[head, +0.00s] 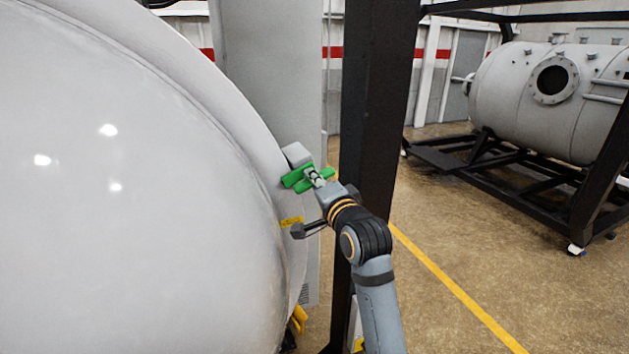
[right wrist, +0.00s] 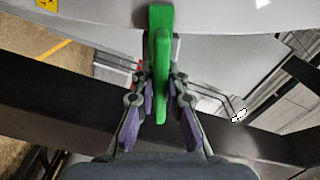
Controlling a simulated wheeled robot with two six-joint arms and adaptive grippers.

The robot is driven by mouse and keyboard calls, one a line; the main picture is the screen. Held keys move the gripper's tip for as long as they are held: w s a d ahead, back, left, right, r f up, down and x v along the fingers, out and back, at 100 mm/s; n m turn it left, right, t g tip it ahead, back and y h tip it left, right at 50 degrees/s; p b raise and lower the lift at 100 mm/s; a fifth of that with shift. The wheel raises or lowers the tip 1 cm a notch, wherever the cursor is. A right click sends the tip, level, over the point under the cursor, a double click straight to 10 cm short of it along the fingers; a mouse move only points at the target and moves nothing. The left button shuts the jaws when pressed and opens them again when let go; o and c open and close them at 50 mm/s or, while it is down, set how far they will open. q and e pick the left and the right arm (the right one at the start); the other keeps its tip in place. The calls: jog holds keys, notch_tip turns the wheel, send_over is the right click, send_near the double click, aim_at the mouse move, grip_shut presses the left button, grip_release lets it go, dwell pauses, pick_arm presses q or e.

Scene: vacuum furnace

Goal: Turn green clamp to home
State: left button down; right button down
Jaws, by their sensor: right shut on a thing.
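The green clamp (head: 297,180) sits at the right rim of the big white furnace door (head: 130,200), beside a pale block on the rim. My right gripper (head: 314,178) reaches up to it from the lower right and is shut on it. In the right wrist view the clamp's green handle (right wrist: 161,75) runs between the two fingers (right wrist: 161,98), with its wider end against the pale door edge at the top. The fingers hide part of the handle in the head view. My left gripper is in neither view.
A black upright post (head: 372,90) stands close behind my right arm. A yellow label (head: 291,222) is on the rim below the clamp. A second grey vessel (head: 520,95) on a black frame stands at the back right. The floor (head: 470,230) between is clear.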

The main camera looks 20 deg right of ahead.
jog(key=shift+m, duration=0.4)
jog(key=c, duration=1.4)
grip_release()
jog(key=shift+o, duration=0.2)
jog(key=s, duration=0.7)
jog(key=shift+s+d, duration=0.15)
jog(key=shift+s, duration=0.1)
jog(key=shift+f, duration=0.15)
